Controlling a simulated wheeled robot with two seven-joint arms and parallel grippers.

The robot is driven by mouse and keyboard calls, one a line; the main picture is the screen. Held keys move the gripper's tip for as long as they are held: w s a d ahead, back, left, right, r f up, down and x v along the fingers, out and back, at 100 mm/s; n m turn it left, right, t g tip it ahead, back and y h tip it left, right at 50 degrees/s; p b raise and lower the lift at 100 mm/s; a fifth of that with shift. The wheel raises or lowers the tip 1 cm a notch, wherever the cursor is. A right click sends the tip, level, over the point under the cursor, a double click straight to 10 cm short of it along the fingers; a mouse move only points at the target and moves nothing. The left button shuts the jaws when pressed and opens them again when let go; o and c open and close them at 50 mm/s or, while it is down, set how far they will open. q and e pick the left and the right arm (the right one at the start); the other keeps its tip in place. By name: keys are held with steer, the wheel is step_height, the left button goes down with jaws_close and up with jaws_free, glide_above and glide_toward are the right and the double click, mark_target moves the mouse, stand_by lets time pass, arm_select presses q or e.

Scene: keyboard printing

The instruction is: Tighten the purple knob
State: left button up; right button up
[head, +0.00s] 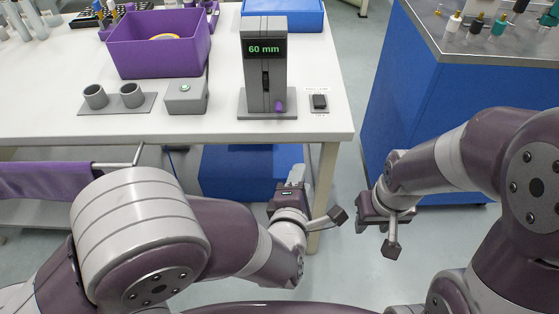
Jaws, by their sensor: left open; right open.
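The purple knob (279,106) is small and sits low on the right of the front of a grey upright device (265,76). The device stands on the white table (220,126) near its right front corner, and its display reads 60 mm. My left gripper (317,202) is open and empty, in front of the table edge and below the device. My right gripper (382,232) is open and empty, further right, over the floor gap between the table and the blue cabinet. Neither gripper touches the knob.
A purple bin (161,62), a grey button box (187,97), a two-cup holder (115,104) and a small black switch (319,102) share the table. A blue cabinet (429,103) with several knobs on top stands right. A blue box (254,172) lies below the table.

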mark_target(278, 112)
arm_select(q)
steer(key=w+a+r+n+t+y, duration=0.2)
steer(key=a+r+n+t+y, duration=0.25)
steer(key=n, duration=0.45)
steer(key=shift+n+g+h, duration=0.3)
steer(key=shift+g+h, duration=0.05)
steer(key=shift+h, duration=0.2)
steer(key=w, duration=0.4)
steer(key=w+r, duration=0.1)
steer(key=w, duration=0.7)
steer(key=shift+w+r+b, duration=0.2)
steer(key=shift+r+b, duration=0.15)
steer(key=shift+r, duration=0.05)
jaws_close()
